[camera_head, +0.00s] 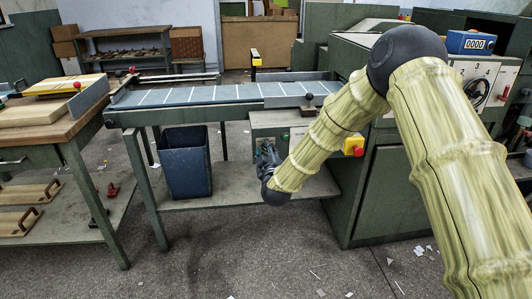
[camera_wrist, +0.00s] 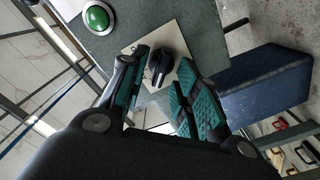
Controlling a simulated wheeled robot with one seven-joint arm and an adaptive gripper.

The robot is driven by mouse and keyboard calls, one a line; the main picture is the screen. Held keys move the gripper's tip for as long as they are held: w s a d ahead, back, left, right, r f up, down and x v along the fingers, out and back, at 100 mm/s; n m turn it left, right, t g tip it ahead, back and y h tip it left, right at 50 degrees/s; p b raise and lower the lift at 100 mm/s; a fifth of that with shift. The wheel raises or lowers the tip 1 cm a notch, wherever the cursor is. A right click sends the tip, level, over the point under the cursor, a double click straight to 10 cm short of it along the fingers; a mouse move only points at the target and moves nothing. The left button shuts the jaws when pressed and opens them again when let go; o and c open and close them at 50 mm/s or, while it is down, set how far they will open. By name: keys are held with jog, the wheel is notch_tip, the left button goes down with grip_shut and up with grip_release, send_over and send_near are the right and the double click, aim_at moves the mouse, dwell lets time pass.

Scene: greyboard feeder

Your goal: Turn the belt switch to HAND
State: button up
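The belt switch is a black knob (camera_wrist: 160,68) on a cream plate (camera_wrist: 134,49), seen in the wrist view. The plate is on a green-grey panel, whose box (camera_head: 262,120) shows below the belt in the head view. My gripper (camera_wrist: 164,76) is open, with its teal-padded fingers apart on either side of the knob. I cannot tell whether either pad touches it. In the head view my gripper (camera_head: 267,152) is at the front of the box and hides the switch. The plate's lettering and the knob's setting cannot be read.
A green button (camera_wrist: 98,17) is on the same panel. A blue bin (camera_head: 187,165) stands under the belt (camera_head: 210,95), left of my gripper; it also shows in the wrist view (camera_wrist: 270,85). A red knob on yellow (camera_head: 353,146) is to the right.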

grip_shut()
